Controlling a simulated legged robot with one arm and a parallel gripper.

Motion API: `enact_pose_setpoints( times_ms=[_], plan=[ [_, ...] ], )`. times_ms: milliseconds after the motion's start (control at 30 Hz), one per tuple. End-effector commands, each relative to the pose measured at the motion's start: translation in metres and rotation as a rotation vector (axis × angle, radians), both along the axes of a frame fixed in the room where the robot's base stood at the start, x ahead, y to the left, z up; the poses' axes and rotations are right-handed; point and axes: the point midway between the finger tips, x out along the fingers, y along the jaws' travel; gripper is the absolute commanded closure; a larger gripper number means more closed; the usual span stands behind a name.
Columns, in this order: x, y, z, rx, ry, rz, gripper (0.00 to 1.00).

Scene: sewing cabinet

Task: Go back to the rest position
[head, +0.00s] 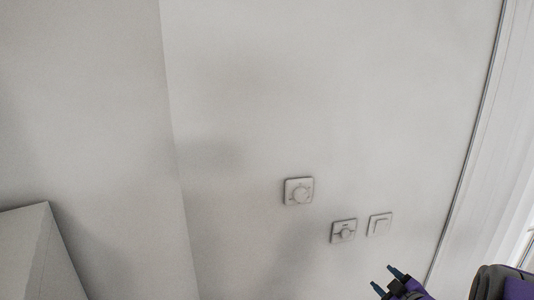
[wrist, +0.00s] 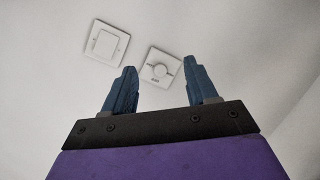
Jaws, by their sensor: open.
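My gripper (head: 386,280) shows at the lower right of the head view, with two blue fingertips apart and nothing between them. In the wrist view my gripper (wrist: 160,90) is open and empty, its blue fingers spread on a dark bar above a purple body. It is in front of a pale wall (head: 330,90), and I see no contact with it.
A dial plate (head: 299,191) is on the wall. A pale box-like piece (head: 30,250) stands at lower left. A white frame (head: 485,130) edges the right.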

Motion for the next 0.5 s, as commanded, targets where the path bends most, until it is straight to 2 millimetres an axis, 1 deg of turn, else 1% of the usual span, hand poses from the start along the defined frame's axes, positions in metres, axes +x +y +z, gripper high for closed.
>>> enact_pose_setpoints(
  times_ms=[33, 133, 267, 367, 467, 500],
  plan=[
    [0.0, 0.002, 0.001, -0.017, 0.041, -0.026, 0.42],
    [-0.006, -0.002, 0.0, -0.04, 0.135, -0.1, 0.42],
    [-0.021, -0.003, 0.001, -0.051, 0.253, -0.203, 0.42],
    [-0.037, -0.001, 0.002, -0.046, 0.34, -0.282, 0.42],
    [-0.057, 0.005, 0.004, -0.032, 0.425, -0.36, 0.42],
    [-0.067, 0.008, 0.004, -0.023, 0.461, -0.391, 0.42]
  ],
)
